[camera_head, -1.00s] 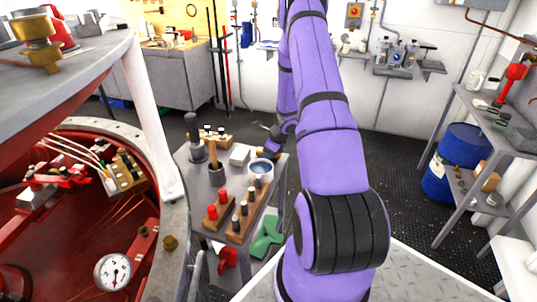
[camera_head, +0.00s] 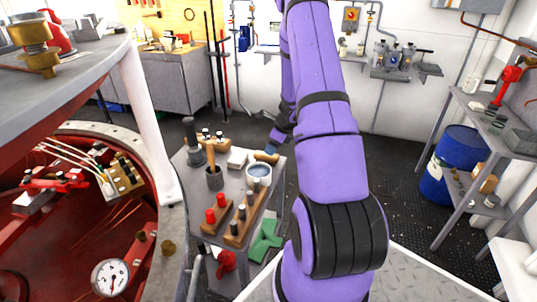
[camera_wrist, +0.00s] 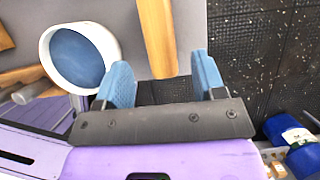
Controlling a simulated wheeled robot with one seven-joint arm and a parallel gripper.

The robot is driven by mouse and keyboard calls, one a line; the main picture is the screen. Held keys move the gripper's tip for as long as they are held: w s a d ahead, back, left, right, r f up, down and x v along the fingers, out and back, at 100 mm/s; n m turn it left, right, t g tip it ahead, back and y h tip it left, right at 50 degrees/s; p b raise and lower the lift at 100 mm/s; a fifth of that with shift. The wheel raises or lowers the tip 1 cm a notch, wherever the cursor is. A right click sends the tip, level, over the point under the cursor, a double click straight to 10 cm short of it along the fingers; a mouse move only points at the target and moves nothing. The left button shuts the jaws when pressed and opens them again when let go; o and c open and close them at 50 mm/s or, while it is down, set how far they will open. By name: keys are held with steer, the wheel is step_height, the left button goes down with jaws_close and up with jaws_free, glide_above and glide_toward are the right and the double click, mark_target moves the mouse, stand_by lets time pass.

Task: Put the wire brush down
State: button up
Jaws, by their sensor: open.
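In the head view a tan handle (camera_head: 266,157) lies by the trolley's far right edge, behind the bowl. My gripper (camera_wrist: 162,72) is open, with a gap on both sides of the handle. In the head view my gripper (camera_head: 279,136) is small and partly hidden by my arm.
A white bowl with blue inside (camera_wrist: 80,58) stands left of my fingers. Dark floor lies beyond the right edge.

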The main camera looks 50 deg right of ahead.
steer(key=v, duration=0.4)
steer(key=shift+s+r, duration=0.1)
steer(key=shift+r, duration=0.45)
steer(key=w+a+r+n, duration=0.3)
steer(key=a+r+n, duration=0.4)
steer(key=a+r, duration=0.5)
steer(key=s+a+r+n, duration=0.3)
steer(key=a+r+n, duration=0.2)
steer(key=a+r, duration=0.25)
steer(key=s+a+r+n, duration=0.3)
steer(key=a+r+n, duration=0.3)
steer(key=a+r, duration=0.15)
steer(key=s+a+r+n, duration=0.2)
steer(key=s+a+n, duration=0.1)
steer(key=s, duration=0.3)
steer(key=s+a+r+n+h, duration=0.1)
steer(key=s+a+r+n, duration=0.1)
steer(key=s+n, duration=0.4)
steer(key=s+a+r+n+t, duration=0.1)
steer(key=s+a+r+n, duration=0.2)
steer(key=s, duration=0.3)
steer(key=shift+s+a+n+h, duration=0.4)
steer(key=shift+a+n, duration=0.3)
steer(key=shift+a, duration=0.2)
steer(key=shift+o, duration=0.5)
steer(key=shift+w+r, duration=0.1)
steer(key=shift+w, duration=0.05)
